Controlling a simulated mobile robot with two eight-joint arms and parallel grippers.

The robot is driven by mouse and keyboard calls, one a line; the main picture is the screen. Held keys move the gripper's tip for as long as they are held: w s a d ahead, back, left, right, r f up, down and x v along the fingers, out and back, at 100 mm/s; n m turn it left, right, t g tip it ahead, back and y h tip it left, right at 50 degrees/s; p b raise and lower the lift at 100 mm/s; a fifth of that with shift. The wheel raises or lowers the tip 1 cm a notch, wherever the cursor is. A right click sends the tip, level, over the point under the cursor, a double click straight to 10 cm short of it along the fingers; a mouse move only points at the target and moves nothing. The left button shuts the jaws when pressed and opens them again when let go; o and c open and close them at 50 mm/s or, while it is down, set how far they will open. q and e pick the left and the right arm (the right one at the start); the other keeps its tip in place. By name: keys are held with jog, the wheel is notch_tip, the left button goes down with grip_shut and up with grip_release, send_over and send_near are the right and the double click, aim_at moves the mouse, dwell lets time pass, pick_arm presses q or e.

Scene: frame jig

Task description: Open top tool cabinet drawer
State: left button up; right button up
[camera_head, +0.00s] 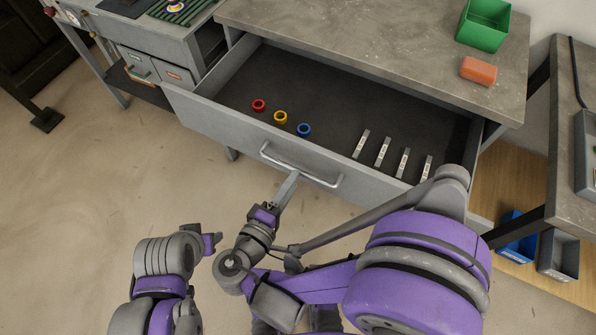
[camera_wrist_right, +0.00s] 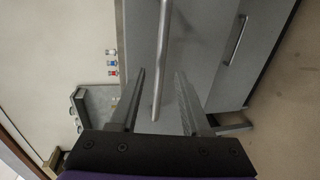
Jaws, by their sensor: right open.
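The top drawer (camera_head: 345,172) of the grey cabinet is pulled well out, its inside in plain view in the head view. Its silver bar handle (camera_head: 325,180) is on the front face. In the right wrist view the handle (camera_wrist_right: 162,55) passes between the two open fingers of my right gripper (camera_wrist_right: 160,95), with gaps to both sides. My left gripper (camera_head: 211,243) is low at the left, away from the drawer; its fingers do not show clearly.
Inside the drawer lie a red ring (camera_head: 259,105), a yellow ring (camera_head: 280,117), a blue ring (camera_head: 304,129) and several metal strips (camera_head: 382,152). A green bin (camera_head: 484,25) and an orange block (camera_head: 478,71) sit on the worktop (camera_head: 370,45). Floor in front is clear at the left.

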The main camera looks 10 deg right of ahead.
jog(key=v, duration=0.5)
jog(key=shift+s+a+r, duration=0.1)
jog(key=shift+s+a, duration=0.1)
jog(key=shift+s, duration=0.1)
